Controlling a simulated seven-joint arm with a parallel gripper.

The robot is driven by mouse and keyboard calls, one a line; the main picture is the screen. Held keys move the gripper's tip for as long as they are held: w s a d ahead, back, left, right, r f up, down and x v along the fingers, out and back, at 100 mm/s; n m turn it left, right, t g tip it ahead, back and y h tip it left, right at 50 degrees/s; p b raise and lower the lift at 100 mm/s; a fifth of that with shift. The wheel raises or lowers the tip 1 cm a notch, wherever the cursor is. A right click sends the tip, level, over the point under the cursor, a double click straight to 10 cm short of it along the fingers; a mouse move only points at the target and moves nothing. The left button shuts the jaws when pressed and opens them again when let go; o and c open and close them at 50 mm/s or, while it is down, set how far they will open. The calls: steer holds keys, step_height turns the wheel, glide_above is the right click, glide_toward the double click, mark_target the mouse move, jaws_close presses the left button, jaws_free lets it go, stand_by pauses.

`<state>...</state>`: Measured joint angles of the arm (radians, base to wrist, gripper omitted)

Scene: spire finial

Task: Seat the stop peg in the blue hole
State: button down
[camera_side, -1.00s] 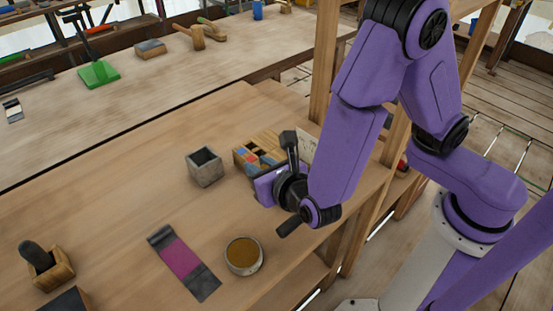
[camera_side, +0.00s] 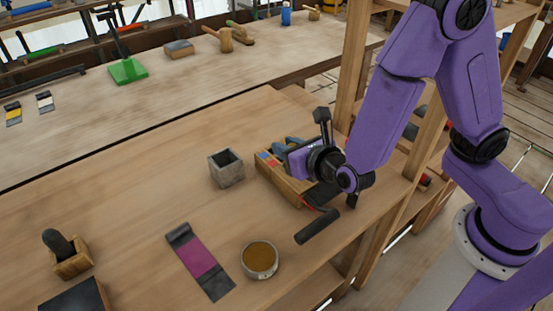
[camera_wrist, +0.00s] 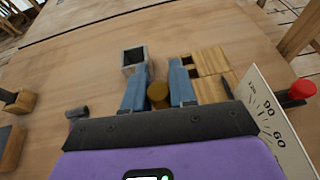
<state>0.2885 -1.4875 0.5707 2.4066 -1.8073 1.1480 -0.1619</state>
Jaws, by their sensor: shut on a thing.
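My gripper (camera_wrist: 158,98) has two blue fingers shut on a brass-coloured round peg (camera_wrist: 158,94), whose end shows between them in the wrist view. In the side view my gripper (camera_side: 280,147) is over the far part of a wooden block (camera_side: 284,188) with blue and red patches on top. The blue patch (camera_side: 263,155) is at the block's left end, but I cannot make out its hole. The peg is hidden in the side view. In the wrist view the block (camera_wrist: 207,60) lies ahead and right of the fingers. I cannot see the peg's lower end.
A grey open-topped cup (camera_side: 227,170) stands left of the block. A dark rod (camera_side: 318,227) lies at its near side. A white dial board (camera_wrist: 272,118) and red knob (camera_wrist: 303,88) are right in the wrist view. A round tin (camera_side: 260,261) and magenta strip (camera_side: 199,258) lie nearer.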

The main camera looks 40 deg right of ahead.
steer(key=w+d+r+n+y, duration=0.1)
steer(key=w+d+n+y, duration=0.1)
steer(key=d, duration=0.6)
glide_above(269, 148)
steer(key=shift+y, duration=0.3)
step_height(269, 148, down, 9)
steer(key=shift+s+d+r, duration=0.1)
steer(key=shift+s+d, duration=0.05)
steer(key=shift+w+f, duration=0.2)
steer(key=shift+f, duration=0.05)
step_height(269, 148, down, 2)
steer(key=shift+f, duration=0.55)
steer(key=shift+f, duration=0.1)
